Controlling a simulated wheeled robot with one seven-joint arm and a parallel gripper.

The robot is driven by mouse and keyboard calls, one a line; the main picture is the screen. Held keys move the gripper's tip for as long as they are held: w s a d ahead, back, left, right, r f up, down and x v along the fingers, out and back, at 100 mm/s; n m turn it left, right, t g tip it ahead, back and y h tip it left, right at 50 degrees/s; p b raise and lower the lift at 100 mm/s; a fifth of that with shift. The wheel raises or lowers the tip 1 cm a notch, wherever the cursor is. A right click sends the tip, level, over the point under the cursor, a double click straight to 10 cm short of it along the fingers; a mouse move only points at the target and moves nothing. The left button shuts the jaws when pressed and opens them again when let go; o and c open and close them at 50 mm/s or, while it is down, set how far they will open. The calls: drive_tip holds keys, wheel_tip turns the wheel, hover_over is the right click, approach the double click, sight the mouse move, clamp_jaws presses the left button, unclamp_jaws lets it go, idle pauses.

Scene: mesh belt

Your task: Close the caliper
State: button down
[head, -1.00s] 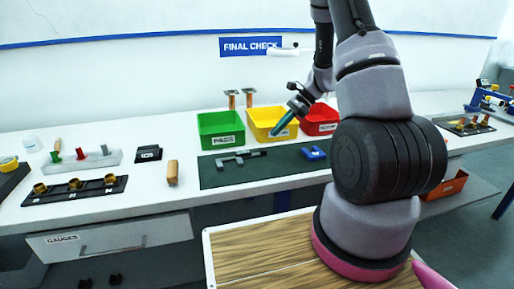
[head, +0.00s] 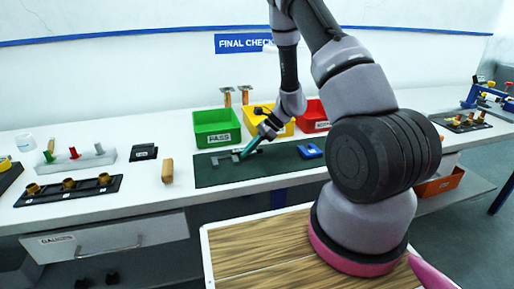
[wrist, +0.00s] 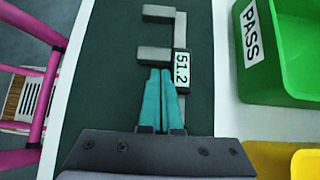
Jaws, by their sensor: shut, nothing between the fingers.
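The grey caliper (head: 223,158) lies on the dark green mat. In the wrist view its beam (wrist: 180,32) runs up the picture, with an end jaw (wrist: 158,13) at the top and a sliding jaw (wrist: 153,54) below. A clear gap lies between the jaws. The slider's display (wrist: 181,70) reads 51.2. My gripper (wrist: 158,72) has its teal fingers together and empty, its tips just below the sliding jaw and left of the display. Whether they touch it I cannot tell. In the head view my gripper (head: 243,157) is low over the caliper's right part.
A wooden block (head: 167,171) stands left of the mat.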

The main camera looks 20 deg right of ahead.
drive_tip(key=shift+a, duration=0.3)
drive_tip(key=a, duration=0.6)
drive_tip(key=shift+s, duration=0.1)
drive_tip(key=shift+d, duration=0.1)
